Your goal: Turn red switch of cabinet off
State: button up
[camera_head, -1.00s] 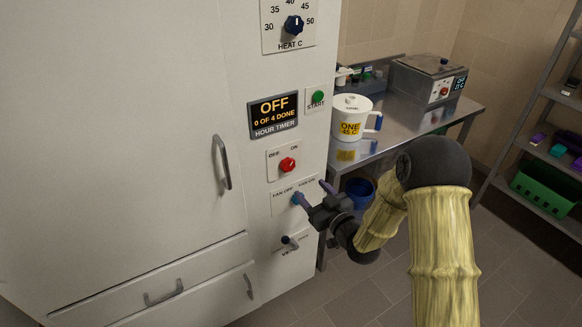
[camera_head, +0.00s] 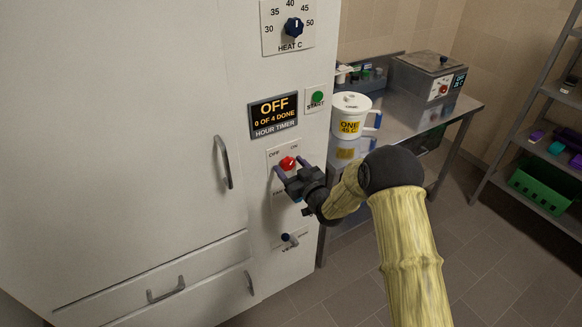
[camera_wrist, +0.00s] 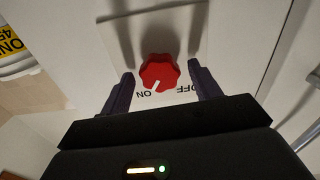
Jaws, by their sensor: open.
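The red switch (camera_head: 287,163) is a lobed rotary knob on the white cabinet (camera_head: 150,120). Its plate carries the words OFF and ON. In the wrist view the red switch (camera_wrist: 159,72) has its white pointer mark directed at the ON label, with OFF at the right of that upside-down view. My gripper (camera_head: 287,170) is open in front of the switch. In the wrist view the fingers of my gripper (camera_wrist: 160,85) stand one on each side of the knob, with gaps; I cannot tell how deep they reach.
Above are the timer display (camera_head: 273,116) reading OFF, the green START button (camera_head: 317,97) and the heat dial (camera_head: 294,27). A vent lever (camera_head: 288,238) is below.

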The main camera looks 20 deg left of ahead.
jog(key=shift+c, duration=0.2)
jog(key=c, duration=0.9)
jog(key=shift+c, duration=0.2)
jog(key=shift+f+n+b, duration=0.15)
jog(key=shift+n+b, duration=0.25)
jog(key=shift+b, duration=0.25)
jog(key=n+b, duration=0.1)
jog(key=b, duration=0.1)
jog(key=shift+f+n+b, duration=0.15)
jog(key=shift+n+b, duration=0.15)
jog(key=n+b, duration=0.4)
jog(key=b, duration=0.2)
jog(key=shift+f, duration=0.1)
jog(key=n+b, duration=0.5)
jog(key=b, duration=0.2)
jog(key=shift+s+n, duration=0.1)
jog(key=shift+n, duration=0.2)
jog(key=shift+r+n+b, duration=0.25)
jog(key=shift+n+b, duration=0.75)
jog(key=shift+b, duration=0.4)
